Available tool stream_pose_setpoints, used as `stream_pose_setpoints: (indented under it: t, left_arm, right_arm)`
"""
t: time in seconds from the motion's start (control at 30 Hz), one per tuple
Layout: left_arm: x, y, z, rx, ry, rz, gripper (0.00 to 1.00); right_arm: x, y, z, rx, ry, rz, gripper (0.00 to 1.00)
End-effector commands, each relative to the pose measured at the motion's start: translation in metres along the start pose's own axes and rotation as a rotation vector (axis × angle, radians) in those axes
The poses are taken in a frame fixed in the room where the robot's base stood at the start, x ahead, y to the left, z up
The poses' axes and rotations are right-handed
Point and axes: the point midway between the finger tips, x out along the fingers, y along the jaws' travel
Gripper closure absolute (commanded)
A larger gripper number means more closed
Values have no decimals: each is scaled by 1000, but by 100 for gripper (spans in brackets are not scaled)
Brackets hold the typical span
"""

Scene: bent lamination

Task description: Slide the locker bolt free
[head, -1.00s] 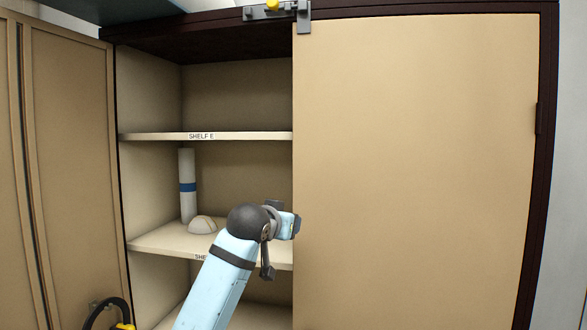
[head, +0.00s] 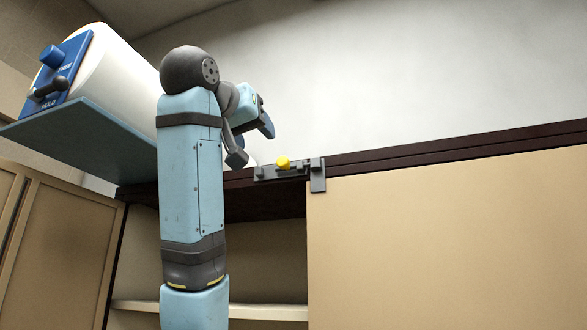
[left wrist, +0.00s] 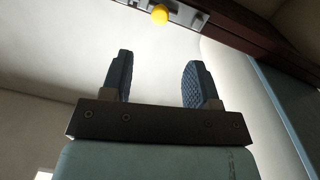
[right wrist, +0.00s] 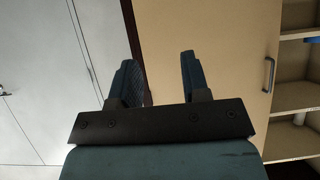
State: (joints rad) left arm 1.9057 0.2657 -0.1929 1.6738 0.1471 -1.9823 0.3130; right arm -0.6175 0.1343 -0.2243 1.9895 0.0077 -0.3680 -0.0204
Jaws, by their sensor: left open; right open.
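The locker bolt (head: 291,169) is a grey slide with a yellow knob (head: 283,162), mounted on the dark top rail of the locker. Its right end meets a grey bracket (head: 317,175) at the top left corner of the tan door (head: 450,235). In the left wrist view the yellow knob (left wrist: 160,14) is at the top, beyond the fingertips. My left gripper (head: 252,143) is open and empty, raised left of the bolt and apart from it. My right gripper (right wrist: 158,75) is open and empty, with a tan door behind it; it is not in the head view.
A white cylindrical tank with a blue panel (head: 62,68) rests on a blue-grey shelf (head: 85,135) at upper left, close to my left arm. The locker's left side is open, with a shelf (head: 255,311) inside. The wall above the bolt is bare.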

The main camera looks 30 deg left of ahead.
Motion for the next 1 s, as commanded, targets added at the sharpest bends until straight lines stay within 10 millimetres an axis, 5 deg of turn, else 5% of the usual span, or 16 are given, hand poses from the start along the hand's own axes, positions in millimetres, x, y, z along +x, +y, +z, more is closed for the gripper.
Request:
stream_pose_setpoints:
  t: [0.17,0.63,1.0]
  left_arm:
    - [17,0,-3,-1,-3,-2,45]
    - [112,0,-3,1,-2,-1,45]
    - [137,0,-1,0,1,0,45]
  right_arm:
    - [-5,0,-6,-1,-2,0,57]
    - [-25,4,-31,-1,-3,15,57]
    - [-25,4,-29,45,-16,30,57]
